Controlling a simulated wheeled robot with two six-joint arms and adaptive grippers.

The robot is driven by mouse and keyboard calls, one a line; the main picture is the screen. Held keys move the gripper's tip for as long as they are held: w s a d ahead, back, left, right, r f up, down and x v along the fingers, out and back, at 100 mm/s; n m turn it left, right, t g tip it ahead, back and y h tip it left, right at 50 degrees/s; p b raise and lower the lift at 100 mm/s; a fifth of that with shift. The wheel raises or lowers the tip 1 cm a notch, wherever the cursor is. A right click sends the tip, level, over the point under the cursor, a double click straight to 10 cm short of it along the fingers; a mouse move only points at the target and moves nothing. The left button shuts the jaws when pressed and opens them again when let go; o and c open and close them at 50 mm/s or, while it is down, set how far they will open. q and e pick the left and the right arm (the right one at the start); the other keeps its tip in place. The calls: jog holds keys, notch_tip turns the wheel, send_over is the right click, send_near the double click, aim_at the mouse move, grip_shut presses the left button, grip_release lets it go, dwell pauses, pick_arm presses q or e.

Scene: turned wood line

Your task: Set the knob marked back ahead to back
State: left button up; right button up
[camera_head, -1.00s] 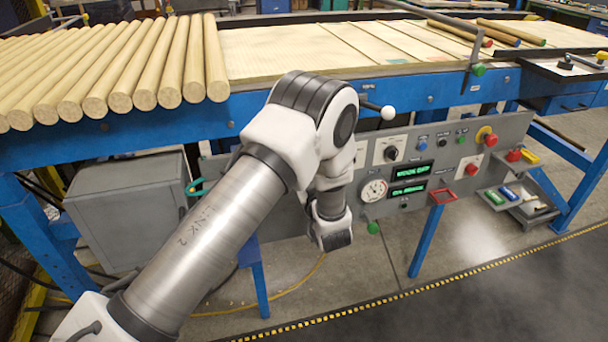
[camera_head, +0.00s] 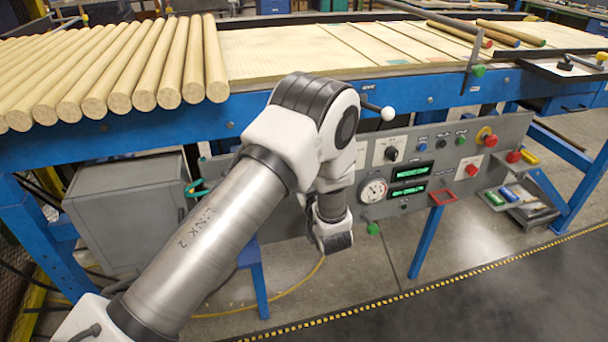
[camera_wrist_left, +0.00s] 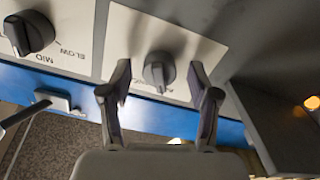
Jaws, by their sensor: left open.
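A grey pointer knob (camera_wrist_left: 158,70) on a white plate is straight ahead in the left wrist view. Its marking is mostly hidden, so I cannot read it. My left gripper (camera_wrist_left: 160,84) is open, with one finger on each side of the knob and gaps on both sides. A second dark knob (camera_wrist_left: 28,34) on a white plate is at the upper left, with lettering like MID and SLOW. In the head view, my left arm hides the gripper and the knob in front of it. My right gripper is not in view.
The grey control panel (camera_head: 409,218) hangs below the blue table and carries a gauge (camera_head: 373,190), green displays (camera_head: 410,172), a dark knob (camera_head: 390,153) and red buttons. A dark grey box-like part (camera_wrist_left: 277,125) stands close to the right finger in the wrist view.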

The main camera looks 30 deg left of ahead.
pick_arm(q)
jog(key=v, duration=0.7)
jog(key=shift+s+d, duration=0.1)
jog(key=shift+s, duration=0.05)
